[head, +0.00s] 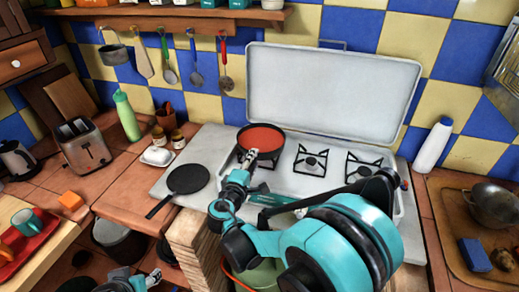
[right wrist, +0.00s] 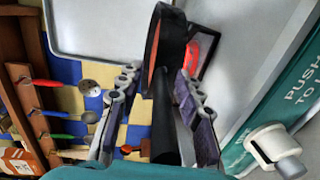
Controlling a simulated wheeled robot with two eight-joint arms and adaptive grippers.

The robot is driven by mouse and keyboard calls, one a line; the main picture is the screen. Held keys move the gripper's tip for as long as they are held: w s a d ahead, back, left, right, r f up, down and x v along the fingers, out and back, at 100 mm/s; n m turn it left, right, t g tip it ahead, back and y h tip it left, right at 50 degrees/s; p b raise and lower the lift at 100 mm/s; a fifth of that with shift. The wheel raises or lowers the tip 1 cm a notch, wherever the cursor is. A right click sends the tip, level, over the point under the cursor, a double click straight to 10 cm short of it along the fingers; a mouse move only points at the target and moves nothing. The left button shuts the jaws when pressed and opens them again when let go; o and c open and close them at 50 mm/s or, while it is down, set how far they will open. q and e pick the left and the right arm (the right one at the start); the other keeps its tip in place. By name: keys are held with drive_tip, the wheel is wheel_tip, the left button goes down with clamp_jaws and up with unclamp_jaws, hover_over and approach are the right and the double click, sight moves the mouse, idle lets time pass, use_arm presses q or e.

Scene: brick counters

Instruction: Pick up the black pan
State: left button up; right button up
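A black pan with a red inside (head: 262,138) is at the left burner of the white stove (head: 285,183). My right gripper (head: 250,158) is at its near side. In the right wrist view, the pan (right wrist: 157,45) shows nearly edge-on, and its black handle (right wrist: 165,120) lies between the two fingers of my right gripper (right wrist: 160,95). The fingers are apart, with a gap on the left; contact on the right is unclear. My left gripper (head: 152,278) is low at the bottom left, small and partly cut off.
A red glow (right wrist: 205,50) shows beside the pan in the wrist view. Two more burners (head: 311,160) are bare. The raised stove lid (head: 330,90) stands behind. A toaster (head: 84,146) and green bottle (head: 126,116) stand left; a white bottle (head: 433,146) stands right.

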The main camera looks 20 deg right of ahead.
clamp_jaws()
drive_tip(key=shift+r, duration=0.1)
